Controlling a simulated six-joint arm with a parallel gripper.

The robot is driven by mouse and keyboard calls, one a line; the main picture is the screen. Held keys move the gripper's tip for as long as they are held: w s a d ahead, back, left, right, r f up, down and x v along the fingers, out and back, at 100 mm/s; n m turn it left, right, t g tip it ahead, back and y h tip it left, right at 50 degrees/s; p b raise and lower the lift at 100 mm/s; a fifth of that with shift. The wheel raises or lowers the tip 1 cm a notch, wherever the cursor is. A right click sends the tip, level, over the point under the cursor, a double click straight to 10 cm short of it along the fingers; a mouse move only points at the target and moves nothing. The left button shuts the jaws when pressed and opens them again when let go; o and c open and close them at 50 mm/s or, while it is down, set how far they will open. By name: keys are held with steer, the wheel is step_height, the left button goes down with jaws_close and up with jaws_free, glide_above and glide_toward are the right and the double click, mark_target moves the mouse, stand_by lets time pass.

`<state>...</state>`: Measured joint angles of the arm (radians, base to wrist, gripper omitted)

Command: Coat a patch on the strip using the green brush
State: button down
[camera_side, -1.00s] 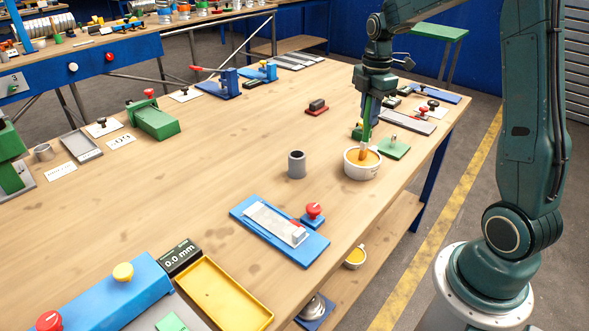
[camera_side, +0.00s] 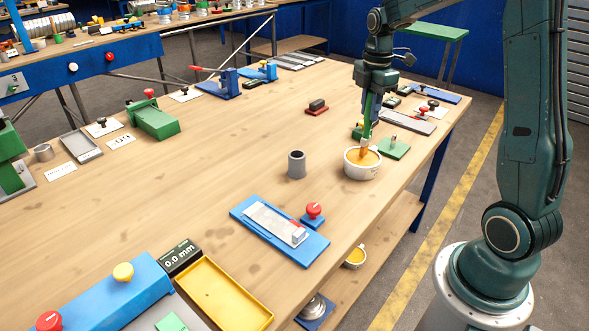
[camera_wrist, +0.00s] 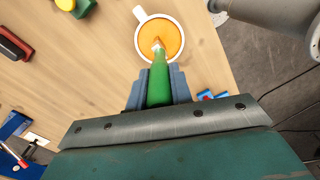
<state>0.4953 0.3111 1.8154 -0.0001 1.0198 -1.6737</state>
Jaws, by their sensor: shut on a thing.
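My gripper (camera_side: 372,108) is shut on the green brush (camera_side: 368,121), which it holds upright, bristles down, over the white cup (camera_side: 361,171). The cup holds orange liquid (camera_side: 371,158), and the orange-tinted brush end is at or in the liquid; its exact depth is hard to tell. In the wrist view the green handle (camera_wrist: 158,85) sits between the blue-grey fingers, with the tip inside the cup's rim (camera_wrist: 139,40). A pale metal strip (camera_side: 267,220) lies on a blue plate (camera_side: 250,231) nearer the front, left of the cup, with a red clamp knob (camera_side: 314,210) beside it.
A grey cylinder (camera_side: 297,165) stands left of the cup. A green block with a peg (camera_side: 394,148) is close behind the cup on the right. A yellow tray (camera_side: 222,295) is at the front. The table's middle is mostly clear.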

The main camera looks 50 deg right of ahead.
steer(key=shift+r, duration=2.95)
steer(key=shift+w+a, duration=0.1)
